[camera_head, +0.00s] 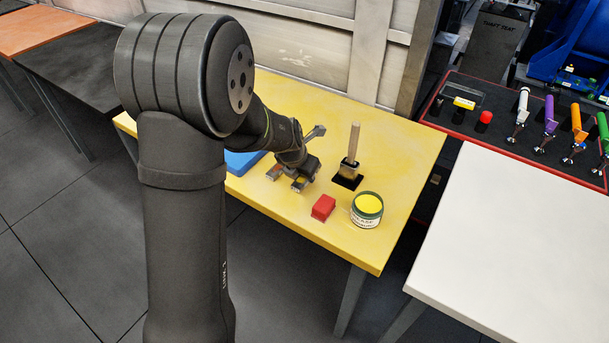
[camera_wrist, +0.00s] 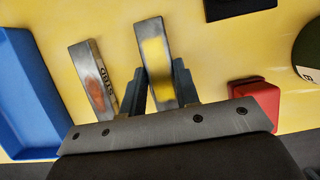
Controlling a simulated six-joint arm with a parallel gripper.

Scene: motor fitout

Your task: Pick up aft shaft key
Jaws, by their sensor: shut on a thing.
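A flat grey metal key with a yellow patch (camera_wrist: 154,58) is between the two fingers of my gripper (camera_wrist: 160,86) in the wrist view. The fingers are shut on its sides; no label on it can be read. In the head view my gripper (camera_head: 301,178) is low over the yellow table, with the key's end just showing. A second metal key (camera_wrist: 92,80), with an orange-brown patch and dark letters that look like "STBD", lies to the left of the held one, apart from it. I cannot tell whether the held key touches the table.
On the yellow table (camera_head: 400,130), a blue tray (camera_wrist: 32,90) is left of the keys. A red block (camera_head: 323,207), a grease tin (camera_head: 367,211) and a brush (camera_head: 350,158) on a black base are to the right. A white table (camera_head: 530,230) stands farther right.

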